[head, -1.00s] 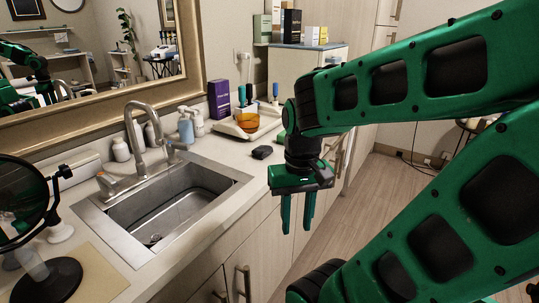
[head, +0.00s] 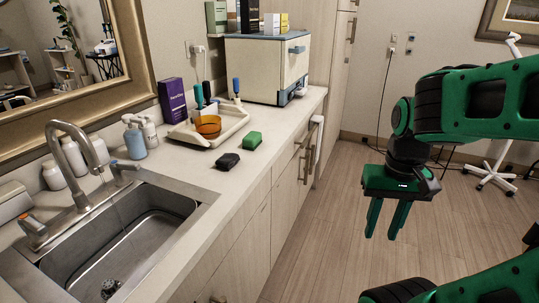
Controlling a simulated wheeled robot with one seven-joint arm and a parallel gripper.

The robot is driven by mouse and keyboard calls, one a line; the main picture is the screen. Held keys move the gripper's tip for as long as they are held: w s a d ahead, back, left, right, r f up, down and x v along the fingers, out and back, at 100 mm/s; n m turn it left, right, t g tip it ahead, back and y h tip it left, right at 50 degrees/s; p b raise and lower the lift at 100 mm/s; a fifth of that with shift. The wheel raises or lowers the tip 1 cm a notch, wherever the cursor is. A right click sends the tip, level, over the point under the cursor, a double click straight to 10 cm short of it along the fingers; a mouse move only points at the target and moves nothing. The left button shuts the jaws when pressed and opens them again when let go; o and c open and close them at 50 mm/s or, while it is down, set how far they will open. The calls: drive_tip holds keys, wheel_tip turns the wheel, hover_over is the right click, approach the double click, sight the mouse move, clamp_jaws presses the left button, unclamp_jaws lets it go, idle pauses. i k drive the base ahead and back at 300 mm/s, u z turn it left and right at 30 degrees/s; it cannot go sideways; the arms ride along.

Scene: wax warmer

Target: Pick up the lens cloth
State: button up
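I cannot make out a lens cloth for certain in the head view. A small dark, rounded item (head: 228,161) lies on the counter right of the sink; I cannot tell what it is. A green sponge-like block (head: 252,141) lies just behind it. My gripper (head: 381,237) hangs pointing down over the floor, right of the counter and apart from it. Its two green fingers are spread with a gap between them, and nothing shows in the gap.
The sink (head: 118,245) and tap (head: 75,150) fill the near left counter (head: 225,195). Floor on the right is mostly open.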

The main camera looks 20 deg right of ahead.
sight(228, 161)
drive_tip(key=z, duration=0.7)
drive_tip(key=k, duration=0.75)
drive_tip(key=u, duration=0.6)
drive_tip(key=i, duration=1.05)
drive_tip(key=u, duration=1.65)
